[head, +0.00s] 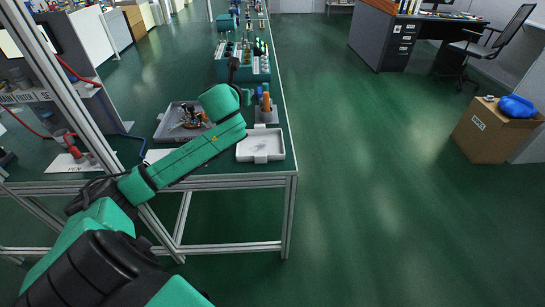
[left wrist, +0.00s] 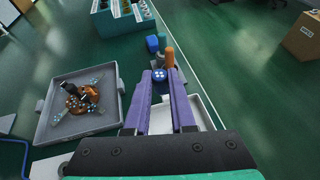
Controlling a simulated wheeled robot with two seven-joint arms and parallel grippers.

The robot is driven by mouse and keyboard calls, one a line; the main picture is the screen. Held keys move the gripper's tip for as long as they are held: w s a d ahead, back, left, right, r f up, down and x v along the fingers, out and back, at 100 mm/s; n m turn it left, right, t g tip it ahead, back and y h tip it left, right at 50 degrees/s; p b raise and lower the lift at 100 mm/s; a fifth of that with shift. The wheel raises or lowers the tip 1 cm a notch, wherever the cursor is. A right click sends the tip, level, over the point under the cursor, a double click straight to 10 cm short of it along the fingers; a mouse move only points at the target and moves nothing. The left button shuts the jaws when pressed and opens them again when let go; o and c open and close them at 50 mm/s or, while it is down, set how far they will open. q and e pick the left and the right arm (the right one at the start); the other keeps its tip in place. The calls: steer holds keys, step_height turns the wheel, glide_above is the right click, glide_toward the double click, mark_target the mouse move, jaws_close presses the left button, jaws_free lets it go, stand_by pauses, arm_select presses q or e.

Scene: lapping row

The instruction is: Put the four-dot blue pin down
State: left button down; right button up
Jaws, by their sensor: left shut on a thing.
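My left gripper (left wrist: 160,88) shows its two purple fingers in the left wrist view. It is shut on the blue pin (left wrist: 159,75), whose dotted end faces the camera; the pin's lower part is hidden. The fingers reach over a white tray (left wrist: 160,118) toward a small grey block (head: 266,116) with an orange pin (left wrist: 169,57) and blue pins (left wrist: 152,44) beyond the fingertips. I cannot tell if the held pin touches the block. In the head view my arm mostly hides the gripper. My right gripper is in neither view.
A grey tray (left wrist: 48,134) with several dotted pins and brown pieces lies left of the fingers. The white tray (head: 261,156) is near the bench's right edge. A teal rack (head: 243,70) stands farther back. A cardboard box (head: 492,135) sits on the floor at right.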

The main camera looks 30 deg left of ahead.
arm_select(q)
steer(key=f+b, duration=0.1)
steer(key=f, duration=0.5)
steer(key=f+b, duration=0.1)
steer(key=f, duration=0.5)
steer(key=a+f+b, duration=0.1)
steer(key=f, duration=0.6)
steer(key=shift+r, duration=0.1)
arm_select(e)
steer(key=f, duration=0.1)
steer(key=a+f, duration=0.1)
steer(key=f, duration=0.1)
arm_select(q)
steer(key=c, duration=1.2)
jaws_free()
steer(key=shift+f, duration=0.2)
steer(key=o, duration=0.4)
steer(key=shift+o, duration=0.2)
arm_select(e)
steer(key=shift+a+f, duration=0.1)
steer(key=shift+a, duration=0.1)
